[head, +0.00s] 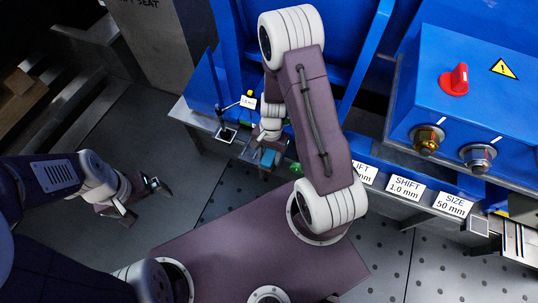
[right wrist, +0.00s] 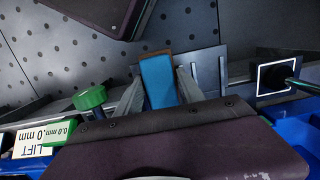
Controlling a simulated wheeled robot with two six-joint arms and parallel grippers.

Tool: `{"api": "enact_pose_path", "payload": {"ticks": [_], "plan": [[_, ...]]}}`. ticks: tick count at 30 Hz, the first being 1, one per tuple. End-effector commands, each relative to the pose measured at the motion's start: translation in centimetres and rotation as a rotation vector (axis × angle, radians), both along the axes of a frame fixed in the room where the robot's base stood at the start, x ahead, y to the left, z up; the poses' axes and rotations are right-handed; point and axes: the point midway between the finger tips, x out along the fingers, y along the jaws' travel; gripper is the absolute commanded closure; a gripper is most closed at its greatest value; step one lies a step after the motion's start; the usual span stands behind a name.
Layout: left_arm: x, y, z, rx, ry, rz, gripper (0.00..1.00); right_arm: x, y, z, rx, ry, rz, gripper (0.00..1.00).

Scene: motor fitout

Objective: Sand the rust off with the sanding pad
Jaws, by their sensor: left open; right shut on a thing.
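My right gripper (head: 268,146) is shut on a blue block, the sanding pad (head: 268,158), at the bench's front edge. In the right wrist view the pad (right wrist: 158,82) sits between the two grey fingers of my right gripper (right wrist: 160,90). A thin brown strip (right wrist: 154,53) shows at the pad's far end; I cannot tell whether it is the pad's face or rust. A grey metal plate (right wrist: 208,70) lies beside the pad; contact between them is unclear. No rust shows clearly. My left gripper (head: 146,198) is open and empty, out over the floor at the left.
A green knob (right wrist: 90,98) stands close beside my right gripper. A black, white-edged square (head: 226,134) with a post is to its left. Floor around my left gripper is clear.

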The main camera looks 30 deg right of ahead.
Motion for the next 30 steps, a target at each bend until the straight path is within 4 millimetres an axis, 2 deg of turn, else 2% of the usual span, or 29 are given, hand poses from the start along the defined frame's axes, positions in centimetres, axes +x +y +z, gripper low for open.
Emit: {"api": "enact_pose_path", "payload": {"ticks": [12, 30], "plan": [[0.0, 0.0, 0.17, 0.0, 0.0, 0.0, 0.0, 0.0, 0.0, -0.01, 0.0, 0.0, -0.001, 0.87], [0.0, 0.0, -0.57, 0.0, 0.0, 0.0, 0.0, 0.0, 0.0, -0.87, 0.0, 0.0, 0.0, 0.87]]}}
